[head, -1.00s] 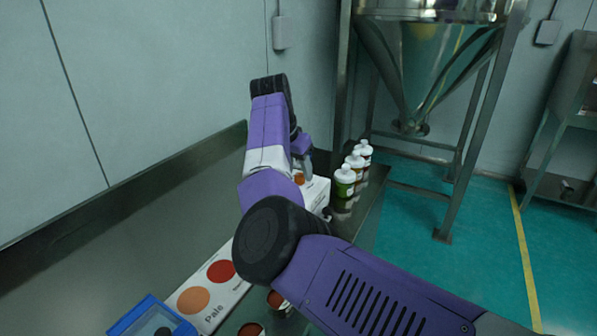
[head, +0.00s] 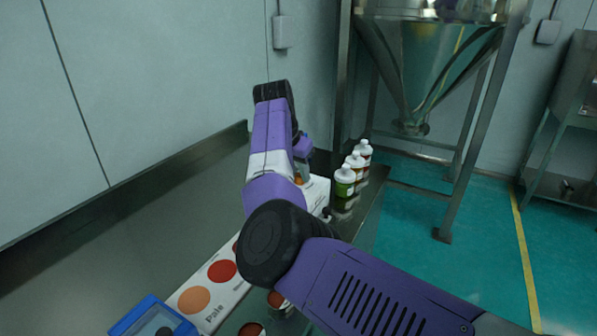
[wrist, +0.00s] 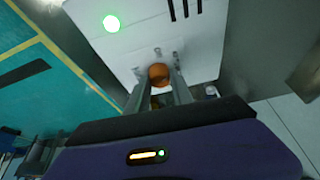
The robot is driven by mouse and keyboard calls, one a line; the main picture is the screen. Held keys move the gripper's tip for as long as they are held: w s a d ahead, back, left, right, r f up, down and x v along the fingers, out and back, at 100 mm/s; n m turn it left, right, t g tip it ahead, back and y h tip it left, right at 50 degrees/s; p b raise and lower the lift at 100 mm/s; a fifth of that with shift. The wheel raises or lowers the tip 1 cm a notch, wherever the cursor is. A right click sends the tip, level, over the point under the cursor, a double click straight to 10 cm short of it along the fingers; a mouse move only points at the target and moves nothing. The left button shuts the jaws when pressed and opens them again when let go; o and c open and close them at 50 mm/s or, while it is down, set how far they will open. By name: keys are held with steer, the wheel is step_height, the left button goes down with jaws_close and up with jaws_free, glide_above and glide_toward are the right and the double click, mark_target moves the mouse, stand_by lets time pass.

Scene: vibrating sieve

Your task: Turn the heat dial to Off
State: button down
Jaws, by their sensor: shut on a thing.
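The heat dial (wrist: 159,74) is a small round orange knob on the face of a white box (wrist: 115,50). In the wrist view my gripper (wrist: 160,84) has its two fingers on either side of the dial and is shut on it. Short dark marks show on the box face around the dial, too small to read. In the head view the white box (head: 318,194) stands at the far end of the bench, largely behind my arm. A bit of orange (head: 298,180) shows beside my gripper (head: 304,172) there.
A round green light (wrist: 112,24) glows on the box face. Several white-capped bottles (head: 345,183) stand right of the box near the bench edge. A colour chart (head: 207,290) and a blue tray (head: 150,312) lie nearer. A steel hopper (head: 425,65) stands behind.

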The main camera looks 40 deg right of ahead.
steer(key=shift+s+r, duration=0.1)
steer(key=shift+r, duration=0.05)
steer(key=n+p, duration=0.2)
steer(key=p, duration=0.1)
steer(key=shift+s+d+r+t, duration=0.1)
steer(key=shift+r+t, duration=0.05)
steer(key=shift+t, duration=0.25)
steer(key=n+p, duration=0.3)
steer(key=shift+d+t+y+p, duration=0.1)
steer(key=shift+t+y+p, duration=0.2)
steer(key=shift+t+y, duration=0.1)
steer(key=n+p, duration=0.3)
steer(key=shift+t+y, duration=0.4)
steer(key=shift+f+n+y+p, duration=0.2)
steer(key=shift+n+y+p, duration=0.1)
steer(key=shift+n+p, duration=0.5)
steer(key=shift+t, duration=0.3)
steer(key=c, duration=1.1)
jaws_free()
steer(key=shift+f, duration=0.1)
steer(key=shift+c, duration=0.2)
